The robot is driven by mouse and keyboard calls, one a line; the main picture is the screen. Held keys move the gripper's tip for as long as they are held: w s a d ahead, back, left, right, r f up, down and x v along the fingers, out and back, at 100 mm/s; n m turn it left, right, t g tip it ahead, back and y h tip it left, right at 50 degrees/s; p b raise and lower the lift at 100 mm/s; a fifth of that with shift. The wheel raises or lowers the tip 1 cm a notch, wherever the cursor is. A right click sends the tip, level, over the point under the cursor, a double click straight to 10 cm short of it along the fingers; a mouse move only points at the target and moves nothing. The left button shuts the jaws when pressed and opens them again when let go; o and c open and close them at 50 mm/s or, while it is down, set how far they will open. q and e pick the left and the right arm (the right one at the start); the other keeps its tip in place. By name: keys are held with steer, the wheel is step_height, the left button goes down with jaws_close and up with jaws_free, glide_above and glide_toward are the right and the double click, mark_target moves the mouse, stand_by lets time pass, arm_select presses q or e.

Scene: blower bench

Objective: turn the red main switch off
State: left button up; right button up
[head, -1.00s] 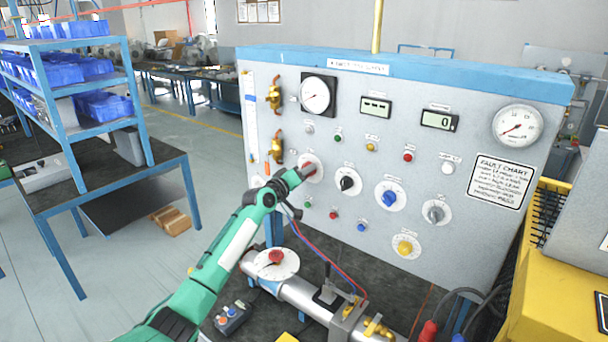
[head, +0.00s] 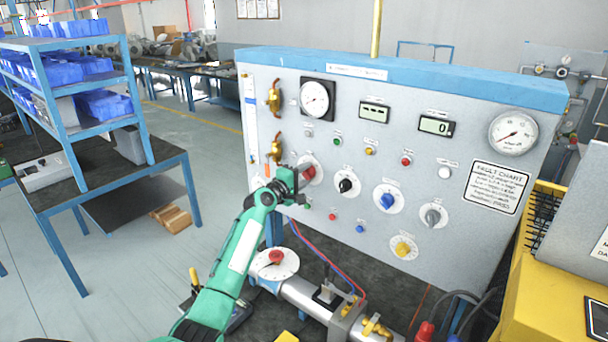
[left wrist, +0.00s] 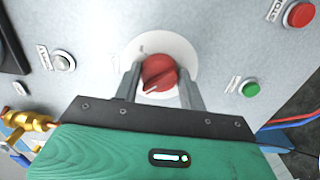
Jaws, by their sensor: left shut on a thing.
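The red main switch (head: 309,173) is a round red knob on a white disc at the left of the grey panel. In the left wrist view the red knob (left wrist: 158,72) sits between my two fingers, with a pale mark on it towards the lower left. My left gripper (head: 298,180) is at the panel, shut on the knob, and partly hides its disc in the head view. The fingers (left wrist: 159,85) stand on either side of the knob in the left wrist view. My right gripper is not in view.
A black knob (head: 346,186), a blue knob (head: 387,200) and a yellow knob (head: 403,249) are to the right on the panel. Brass valves (head: 274,97) are on the left. A red-handled dial (head: 275,259) is below. A green button (left wrist: 250,89) is close to the right finger.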

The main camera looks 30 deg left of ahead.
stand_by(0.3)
arm_select(q)
steer(key=o, duration=1)
steer(key=shift+a, duration=0.1)
steer(key=shift+c, duration=0.2)
steer(key=shift+s+f, duration=0.15)
steer(key=shift+s, duration=0.45)
steer(key=s+a+b, duration=0.1)
steer(key=s+b, duration=0.4)
steer(key=s, duration=0.7)
steer(key=shift+s, duration=0.3)
